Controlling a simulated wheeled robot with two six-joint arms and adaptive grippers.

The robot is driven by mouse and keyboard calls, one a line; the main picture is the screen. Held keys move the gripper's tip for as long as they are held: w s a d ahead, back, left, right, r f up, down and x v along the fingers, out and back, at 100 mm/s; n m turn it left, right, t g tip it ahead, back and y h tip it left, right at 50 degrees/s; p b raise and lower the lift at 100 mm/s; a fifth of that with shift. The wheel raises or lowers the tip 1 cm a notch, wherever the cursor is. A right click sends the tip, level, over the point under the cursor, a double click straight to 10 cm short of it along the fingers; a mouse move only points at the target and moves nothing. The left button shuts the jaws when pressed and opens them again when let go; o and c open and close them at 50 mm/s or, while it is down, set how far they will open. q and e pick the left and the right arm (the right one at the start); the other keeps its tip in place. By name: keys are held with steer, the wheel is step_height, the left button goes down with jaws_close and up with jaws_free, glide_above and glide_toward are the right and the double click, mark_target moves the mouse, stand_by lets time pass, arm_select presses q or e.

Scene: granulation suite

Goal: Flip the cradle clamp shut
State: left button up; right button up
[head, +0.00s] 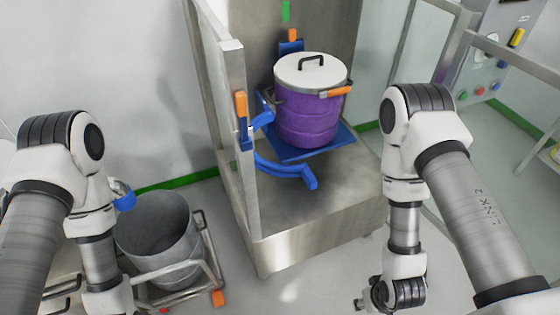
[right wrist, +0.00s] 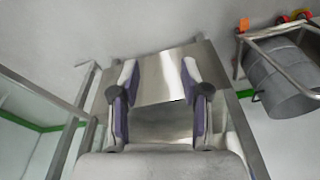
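A purple drum (head: 305,118) with a pale lid (head: 311,70) stands upright on a blue plate (head: 322,143) on the steel stand. The blue curved clamp arm (head: 278,168) of the cradle sticks out in front of the drum's lower left, apart from it, so the clamp looks open. A shorter blue arm (head: 262,120) reaches toward the drum's left side. My right gripper (right wrist: 158,92) is open and empty in the right wrist view, with purple-padded fingers apart. In the head view it is low, right of the stand, mostly cut off. My left gripper is out of view.
An orange-handled blue lever (head: 241,106) sits on the steel post (head: 233,130) left of the drum. A grey bin (head: 160,243) on a wheeled frame stands at lower left. A control panel (head: 498,45) is at upper right. Open floor lies right of the stand.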

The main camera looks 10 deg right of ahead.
steer(key=w+a+t+b, duration=0.1)
steer(key=w+t+b, duration=0.1)
steer(key=w+t, duration=0.5)
steer(key=n+t+y+b, duration=0.35)
steer(key=t+b, duration=0.35)
steer(key=b, duration=0.7)
glide_toward(314, 183)
step_height(314, 183, down, 4)
steer(key=w, duration=0.2)
steer(key=w+b, duration=0.1)
steer(key=b, duration=0.1)
steer(key=w+a+r+t+y+b, duration=0.1)
steer(key=b, duration=0.1)
steer(key=shift+w, duration=0.15)
steer(key=shift+w+r+t, duration=0.2)
steer(key=shift+r+t, duration=0.1)
steer(key=shift+r, duration=0.1)
steer(key=shift+w+r, duration=0.25)
steer(key=x, duration=0.7)
steer(key=shift+w, duration=0.15)
jaws_close()
